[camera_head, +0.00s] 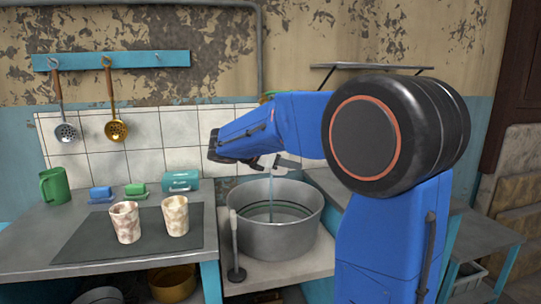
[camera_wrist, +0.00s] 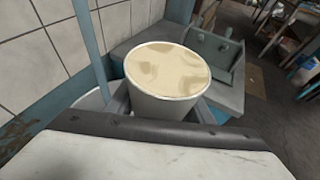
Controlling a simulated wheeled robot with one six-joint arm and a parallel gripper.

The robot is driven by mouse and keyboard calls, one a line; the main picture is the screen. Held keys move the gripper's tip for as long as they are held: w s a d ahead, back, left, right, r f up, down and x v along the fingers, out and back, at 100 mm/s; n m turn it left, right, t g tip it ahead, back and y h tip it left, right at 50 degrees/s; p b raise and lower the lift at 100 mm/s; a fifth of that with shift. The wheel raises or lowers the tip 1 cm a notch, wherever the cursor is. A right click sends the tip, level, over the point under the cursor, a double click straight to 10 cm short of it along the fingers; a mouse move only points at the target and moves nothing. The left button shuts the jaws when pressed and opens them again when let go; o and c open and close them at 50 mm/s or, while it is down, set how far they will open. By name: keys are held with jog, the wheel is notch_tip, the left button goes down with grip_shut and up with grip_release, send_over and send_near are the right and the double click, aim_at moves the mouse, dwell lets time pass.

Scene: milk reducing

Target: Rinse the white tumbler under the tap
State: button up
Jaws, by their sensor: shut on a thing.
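The white tumbler (camera_wrist: 165,100) is held between the two fingers of my gripper (camera_wrist: 163,108) in the wrist view. Its round mouth faces the camera, and cream-beige patches show at the mouth. In the head view my gripper (camera_head: 265,162) is above the large grey metal basin (camera_head: 275,238), partly hidden by my blue arm. A thin pale-blue stream (camera_head: 271,192) runs down into the basin just below my gripper. The tap itself is not clearly visible.
Two blotchy tumblers, one reddish (camera_head: 125,222) and one beige (camera_head: 176,215), stand on a dark mat (camera_head: 90,240) on the left counter. Behind are a green mug (camera_head: 55,186), sponges and a teal container (camera_head: 180,181).

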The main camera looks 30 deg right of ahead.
jog(key=shift+r, duration=0.1)
dwell(0.3)
jog(key=s+a+r, duration=0.1)
jog(key=s+r, duration=0.3)
jog(key=shift+s+a, duration=0.3)
jog(key=shift+s, duration=0.05)
